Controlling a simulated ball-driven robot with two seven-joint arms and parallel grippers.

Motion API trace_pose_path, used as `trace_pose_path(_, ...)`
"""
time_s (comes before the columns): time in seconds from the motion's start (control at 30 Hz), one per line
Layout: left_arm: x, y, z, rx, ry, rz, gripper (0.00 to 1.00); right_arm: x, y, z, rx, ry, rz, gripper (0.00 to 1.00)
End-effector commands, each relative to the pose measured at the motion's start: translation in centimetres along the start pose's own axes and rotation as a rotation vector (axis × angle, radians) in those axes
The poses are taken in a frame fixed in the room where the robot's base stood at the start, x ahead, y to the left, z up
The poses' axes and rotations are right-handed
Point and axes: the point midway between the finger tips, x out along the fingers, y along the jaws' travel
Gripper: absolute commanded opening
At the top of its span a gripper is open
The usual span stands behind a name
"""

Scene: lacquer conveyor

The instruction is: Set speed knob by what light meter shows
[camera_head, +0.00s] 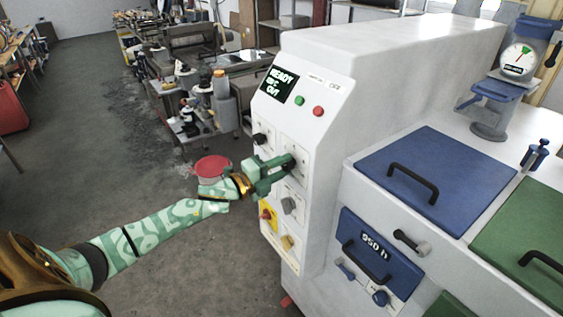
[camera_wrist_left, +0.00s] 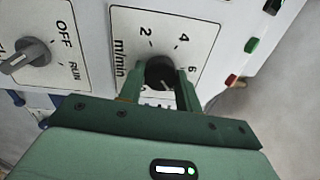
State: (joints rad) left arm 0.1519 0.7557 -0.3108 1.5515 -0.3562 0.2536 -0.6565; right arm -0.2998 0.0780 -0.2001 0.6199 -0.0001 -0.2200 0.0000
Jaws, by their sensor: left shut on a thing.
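The black speed knob (camera_wrist_left: 160,72) sits on a white plate marked m/min with 2, 4 and 6. In the head view it shows on the machine's white control panel (camera_head: 289,163). My left gripper (camera_head: 277,172) reaches it from the left. In the left wrist view its green fingers (camera_wrist_left: 161,90) are shut on either side of the knob; the knob's pointer is hard to make out. A round dial meter (camera_head: 517,60) with a green sector stands at the upper right; I cannot tell its exact reading. My right gripper is not in view.
A grey OFF/RUN knob (camera_wrist_left: 26,58) sits beside the speed plate. The panel also holds a text display (camera_head: 279,85), a green button (camera_head: 299,100), a red button (camera_head: 318,111) and a yellow-plated switch (camera_head: 268,214). Blue (camera_head: 375,165) and green lids cover the machine top.

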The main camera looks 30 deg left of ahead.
Motion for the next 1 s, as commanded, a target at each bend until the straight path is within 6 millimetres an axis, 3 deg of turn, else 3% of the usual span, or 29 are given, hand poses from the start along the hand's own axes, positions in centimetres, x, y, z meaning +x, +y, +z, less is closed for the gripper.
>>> trace_pose_path(0.6,0.0,-0.3,0.1,-0.568,-0.019,-0.004,0.11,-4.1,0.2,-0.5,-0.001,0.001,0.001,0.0)
trace_pose_path(1.0,0.0,-0.2,0.1,-0.803,-0.025,-0.006,0.11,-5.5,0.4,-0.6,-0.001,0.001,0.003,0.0)
